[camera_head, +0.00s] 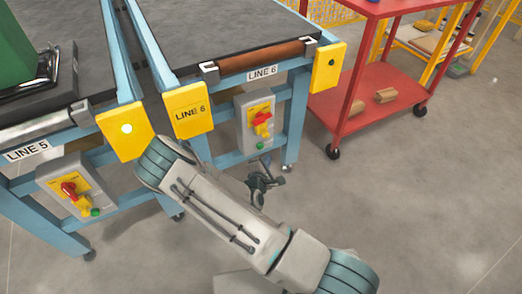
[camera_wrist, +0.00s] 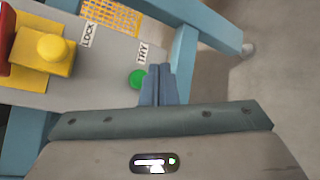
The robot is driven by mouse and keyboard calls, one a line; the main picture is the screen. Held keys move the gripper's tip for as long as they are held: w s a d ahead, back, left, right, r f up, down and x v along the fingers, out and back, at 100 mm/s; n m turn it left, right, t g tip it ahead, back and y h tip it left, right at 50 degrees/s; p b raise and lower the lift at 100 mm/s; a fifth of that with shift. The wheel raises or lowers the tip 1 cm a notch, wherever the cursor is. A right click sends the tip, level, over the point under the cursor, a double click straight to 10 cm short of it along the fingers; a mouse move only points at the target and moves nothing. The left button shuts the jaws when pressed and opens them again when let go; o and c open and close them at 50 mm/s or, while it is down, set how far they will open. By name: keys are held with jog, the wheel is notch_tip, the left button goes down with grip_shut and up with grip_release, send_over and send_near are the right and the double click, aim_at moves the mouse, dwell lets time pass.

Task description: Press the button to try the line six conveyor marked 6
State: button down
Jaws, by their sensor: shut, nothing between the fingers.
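The LINE 6 conveyor (camera_head: 262,73) has a grey control box (camera_head: 246,128) on its blue frame, with a red and yellow switch (camera_head: 262,120). A green button (camera_head: 260,145) sits low on that box. In the wrist view the green button (camera_wrist: 136,79) is beside a label reading TRY (camera_wrist: 143,53). My gripper (camera_wrist: 158,68) is shut and empty, its tips just right of the button and overlapping its edge in the picture. I cannot tell whether they touch it. In the head view my gripper (camera_head: 265,172) is below the box.
The LINE 5 conveyor (camera_head: 28,150) at left has a similar box (camera_head: 75,187) with its own green button. A yellow LINE 6 plate (camera_head: 188,110) stands left of the box. A red cart (camera_head: 375,105) is at upper right. The floor at right is clear.

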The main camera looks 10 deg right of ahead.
jog(key=shift+w+a, duration=0.2)
jog(key=shift+w, duration=0.45)
jog(key=shift+w+a, duration=0.2)
jog(key=shift+w, duration=0.4)
jog(key=shift+w, duration=0.1)
dwell(1.1)
jog(key=shift+w+a, duration=0.15)
jog(key=shift+w, duration=0.15)
jog(key=shift+w+a, duration=0.15)
jog(key=shift+w, duration=0.35)
dwell(0.8)
jog(key=shift+s+p, duration=0.15)
jog(key=shift+p, duration=0.15)
jog(key=shift+s+d+p, duration=0.3)
jog(key=shift+s+p, duration=0.05)
jog(key=shift+s, duration=0.4)
jog(key=s, duration=0.1)
jog(key=s+d+p, duration=0.1)
jog(key=s, duration=0.2)
jog(key=shift+s+d+p, duration=0.25)
jog(key=shift+s+p, duration=0.15)
